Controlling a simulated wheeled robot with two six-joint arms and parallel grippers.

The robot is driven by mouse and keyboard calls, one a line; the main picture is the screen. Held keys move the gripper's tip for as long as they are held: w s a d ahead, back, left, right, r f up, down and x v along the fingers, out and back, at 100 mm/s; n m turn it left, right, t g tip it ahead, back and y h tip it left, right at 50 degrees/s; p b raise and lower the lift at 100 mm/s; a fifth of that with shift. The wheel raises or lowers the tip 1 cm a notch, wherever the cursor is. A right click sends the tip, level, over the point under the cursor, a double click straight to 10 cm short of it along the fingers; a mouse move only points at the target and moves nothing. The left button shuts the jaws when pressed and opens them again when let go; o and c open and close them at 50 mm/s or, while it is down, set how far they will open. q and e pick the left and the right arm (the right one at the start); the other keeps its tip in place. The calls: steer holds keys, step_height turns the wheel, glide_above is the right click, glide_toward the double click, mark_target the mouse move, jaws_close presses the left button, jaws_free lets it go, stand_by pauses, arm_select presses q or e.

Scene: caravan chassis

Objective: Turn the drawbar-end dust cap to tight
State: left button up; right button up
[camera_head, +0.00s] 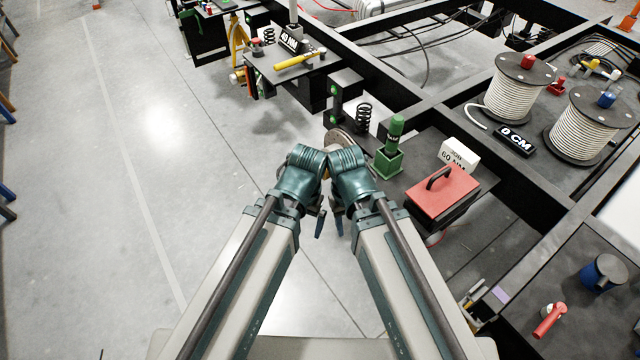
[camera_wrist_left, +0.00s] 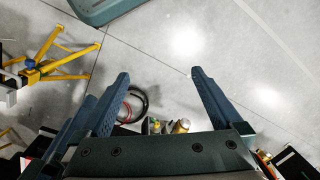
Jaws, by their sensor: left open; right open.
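A brown-grey round hub disc (camera_head: 338,134) shows at the chassis edge in the head view, mostly hidden behind my wrists. I cannot make out a dust cap on it. My left gripper (camera_head: 320,222) and right gripper (camera_head: 338,222) are close together just in front of the disc, with only parts of their dark blue fingers showing below the wrists. In the left wrist view my left gripper (camera_wrist_left: 159,75) is open, its two fingers wide apart with nothing held between them. My right gripper is open, and I see nothing in it.
A green post (camera_head: 394,135), a white torque sign (camera_head: 459,155) and a red toolbox (camera_head: 443,192) stand right of my wrists. A black spring (camera_head: 363,117) stands behind. Cable drums (camera_head: 517,88) rest farther right. The floor at left is clear.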

arm_select(q)
steer(key=w+a+f+n+b, duration=0.1)
steer(key=w+a+f+b, duration=0.15)
steer(key=f+b, duration=1.15)
steer(key=w+a+f+n+b, duration=0.2)
steer(key=a+f+b, duration=0.1)
steer(key=f+b, duration=1.05)
steer(key=w+d+n+t+h+p, duration=0.1)
steer(key=w+d+n+t+h, duration=0.15)
steer(key=w+n, duration=1.35)
steer(key=w+d+n+t+h, duration=0.1)
steer(key=w+d+n+t, duration=0.2)
steer(key=w+n, duration=1.3)
steer(key=w+f+m+b, duration=0.2)
steer(key=w+f+b, duration=0.2)
steer(key=w+d+f+m+b, duration=0.1)
steer(key=w+f+m+b, duration=0.1)
steer(key=w+f+b, duration=0.1)
steer(key=w+d+f+m+b, duration=0.1)
steer(key=w+f+m+b, duration=0.1)
steer(key=w+f+b, duration=0.2)
steer(key=shift+w+f+m+b, duration=0.35)
steer(key=shift+w+b, duration=0.2)
steer(key=shift+w, duration=0.25)
